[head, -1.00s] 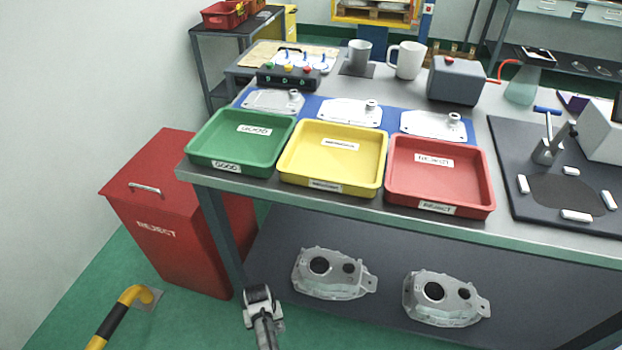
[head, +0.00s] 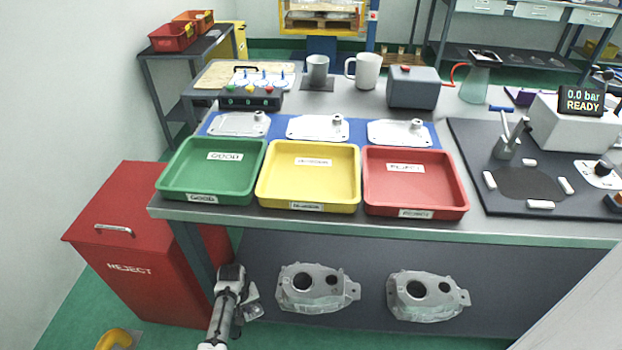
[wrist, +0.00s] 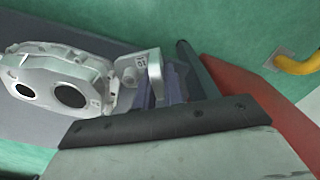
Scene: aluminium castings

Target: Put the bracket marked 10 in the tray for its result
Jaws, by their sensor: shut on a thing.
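The bracket marked 10 (wrist: 131,72) is a small light metal piece with an upright flange and a round boss; its number shows in the wrist view. My gripper (wrist: 168,84) is shut on the bracket's flange. In the head view my gripper (head: 238,293) is low in front of the bench, left of the lower-shelf castings, with the bracket (head: 251,302) at its right side. On the bench front are a green tray (head: 164,181) labelled GOOD, a yellow tray (head: 262,190) with unclear lettering, and a red tray (head: 369,195) labelled REJECT. All three look empty.
Two housings (head: 312,303) (head: 420,310) lie on the lower shelf. A red REJECT bin (head: 130,235) stands left of the bench leg. Plates (head: 318,128) lie on a blue mat behind the trays. A display (head: 580,101) reads 0.0 bar READY.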

